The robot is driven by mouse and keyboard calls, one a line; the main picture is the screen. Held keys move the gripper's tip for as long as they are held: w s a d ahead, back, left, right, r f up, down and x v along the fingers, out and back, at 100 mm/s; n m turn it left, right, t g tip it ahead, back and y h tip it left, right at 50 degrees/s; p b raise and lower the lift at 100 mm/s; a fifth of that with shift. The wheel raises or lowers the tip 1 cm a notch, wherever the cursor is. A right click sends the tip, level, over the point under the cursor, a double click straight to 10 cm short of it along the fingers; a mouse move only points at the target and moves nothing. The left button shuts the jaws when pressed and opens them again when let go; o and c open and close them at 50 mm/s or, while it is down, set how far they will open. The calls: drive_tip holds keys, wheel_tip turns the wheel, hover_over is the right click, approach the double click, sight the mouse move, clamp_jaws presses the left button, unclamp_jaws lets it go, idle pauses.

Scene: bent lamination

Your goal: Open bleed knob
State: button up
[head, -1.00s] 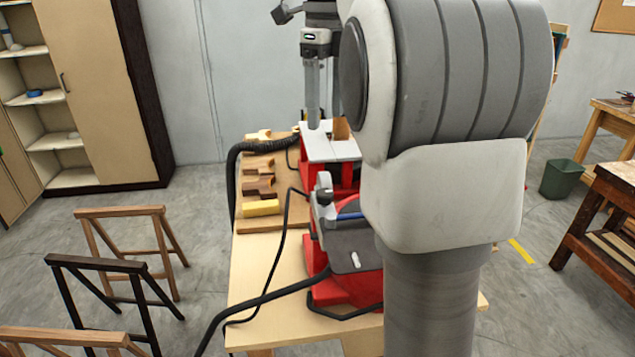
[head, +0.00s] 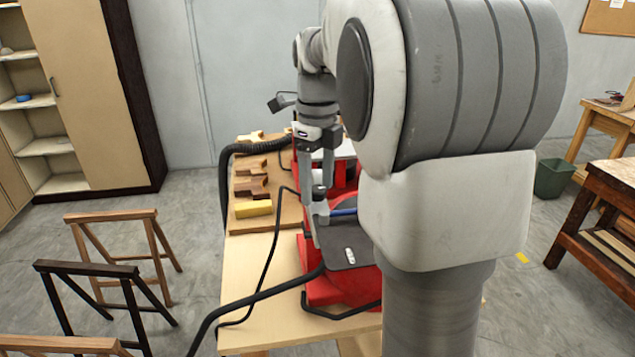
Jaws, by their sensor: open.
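A red bench machine (head: 318,290) with a dark grey top plate (head: 349,247) stands on the light wooden bench, partly hidden by my arm. A small dark knob (head: 319,193) sits on a light post at its back left; I cannot tell for sure that it is the bleed knob. My gripper (head: 317,184) points down, open, with its fingertips close around or just in front of this knob. I cannot tell whether they touch it. A blue part (head: 343,212) shows beside the post.
A second red machine with a white top (head: 346,150) stands behind. A black hose (head: 225,165) and a black cable (head: 262,300) run along the bench (head: 255,270). Wooden pieces and a yellow block (head: 254,208) lie on a board at left. Sawhorses (head: 110,217) stand on the floor at left.

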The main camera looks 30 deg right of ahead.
clamp_jaws()
idle(0.3)
